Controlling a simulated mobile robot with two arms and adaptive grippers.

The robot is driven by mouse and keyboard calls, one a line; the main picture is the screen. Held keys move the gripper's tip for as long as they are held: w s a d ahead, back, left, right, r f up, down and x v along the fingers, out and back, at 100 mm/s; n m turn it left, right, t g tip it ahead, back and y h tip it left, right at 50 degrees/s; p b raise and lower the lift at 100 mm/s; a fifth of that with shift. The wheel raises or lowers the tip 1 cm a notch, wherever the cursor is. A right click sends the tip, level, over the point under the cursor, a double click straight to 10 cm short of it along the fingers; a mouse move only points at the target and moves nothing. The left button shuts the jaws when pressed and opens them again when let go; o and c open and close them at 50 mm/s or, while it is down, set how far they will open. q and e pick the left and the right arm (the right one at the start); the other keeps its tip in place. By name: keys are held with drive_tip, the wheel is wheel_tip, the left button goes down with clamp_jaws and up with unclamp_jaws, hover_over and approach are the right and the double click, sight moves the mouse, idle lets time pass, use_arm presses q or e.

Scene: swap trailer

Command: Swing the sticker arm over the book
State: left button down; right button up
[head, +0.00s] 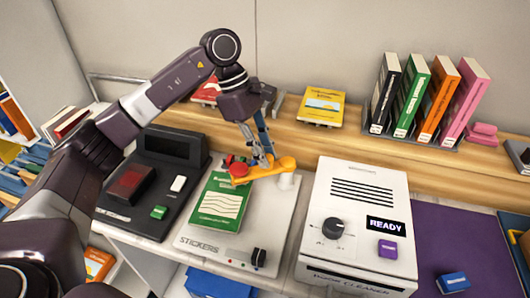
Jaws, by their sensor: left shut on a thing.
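The orange sticker arm (268,169) is in the head view, reaching left from a pivot on the right side of the white sticker machine (262,215). A red part sits at its free left end, over or close to the upper edge of the green book (216,209). The book lies flat on the machine. My left gripper (263,161) points down from above and is shut on the sticker arm; its fingertips partly hide the grip. My right gripper is not in view.
A white book cleaner (362,205) with a READY display stands right of the sticker machine. A dark scanner unit (150,185) stands to the left. Behind, a wooden shelf holds a yellow book (322,105) and several upright books (428,98). A purple mat (458,240) lies at right.

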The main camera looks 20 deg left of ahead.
use_arm(q)
drive_tip(key=shift+w+r, duration=0.1)
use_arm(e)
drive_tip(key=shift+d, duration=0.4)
use_arm(q)
drive_tip(key=c, duration=1.8)
unclamp_jaws()
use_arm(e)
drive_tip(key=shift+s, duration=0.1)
use_arm(q)
drive_tip(key=shift+o, duration=0.2)
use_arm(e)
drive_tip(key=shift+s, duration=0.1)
use_arm(q)
drive_tip(key=shift+a+r, duration=0.1)
drive_tip(key=v, duration=1.1)
drive_tip(key=shift+r, duration=0.35)
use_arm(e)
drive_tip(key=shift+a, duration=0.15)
use_arm(q)
drive_tip(key=shift+a, duration=0.1)
